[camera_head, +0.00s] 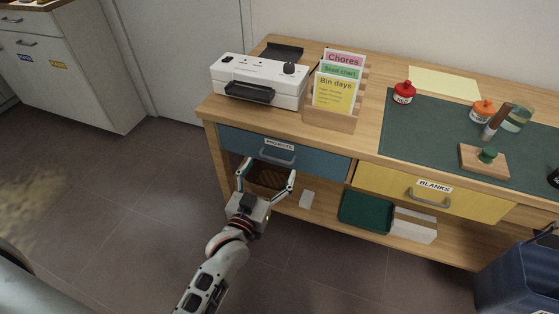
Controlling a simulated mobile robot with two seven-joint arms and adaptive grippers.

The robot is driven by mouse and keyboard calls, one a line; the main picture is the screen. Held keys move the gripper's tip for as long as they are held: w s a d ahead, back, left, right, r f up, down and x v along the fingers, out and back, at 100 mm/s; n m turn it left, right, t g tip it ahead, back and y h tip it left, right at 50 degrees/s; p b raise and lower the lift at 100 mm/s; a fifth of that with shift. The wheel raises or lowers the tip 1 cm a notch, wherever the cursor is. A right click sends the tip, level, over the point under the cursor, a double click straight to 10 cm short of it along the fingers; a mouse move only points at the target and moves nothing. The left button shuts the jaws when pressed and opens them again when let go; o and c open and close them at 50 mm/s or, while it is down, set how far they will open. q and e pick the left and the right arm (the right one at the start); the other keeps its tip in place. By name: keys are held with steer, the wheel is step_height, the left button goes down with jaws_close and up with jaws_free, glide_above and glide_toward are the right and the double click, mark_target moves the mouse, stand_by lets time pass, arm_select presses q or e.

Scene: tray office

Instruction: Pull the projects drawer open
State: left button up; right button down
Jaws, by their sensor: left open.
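The projects drawer (327,163) is the blue front at the left of the wooden desk, with a "PROJECTS" label and a grey bar handle (277,158). It looks shut, flush with the desk front. My left gripper (268,171) is open in front of the drawer, its two fingers spread to either side of the handle's lower area. I cannot tell whether the fingers touch the drawer. My right gripper is not in view.
A yellow "BLANKS" drawer (385,183) is to the right. A white machine (290,88), a card holder (330,121) and a green mat (430,150) are on top. A green tray (366,211) sits on the lower shelf. A blue bin (515,280) stands at right. Floor at left is clear.

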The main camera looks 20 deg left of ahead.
mark_target(276, 160)
arm_select(q)
steer(key=w, duration=0.4)
steer(key=shift+w+d+f+b, duration=0.1)
steer(key=shift+w+f+b, duration=0.05)
steer(key=shift+w+b, duration=0.25)
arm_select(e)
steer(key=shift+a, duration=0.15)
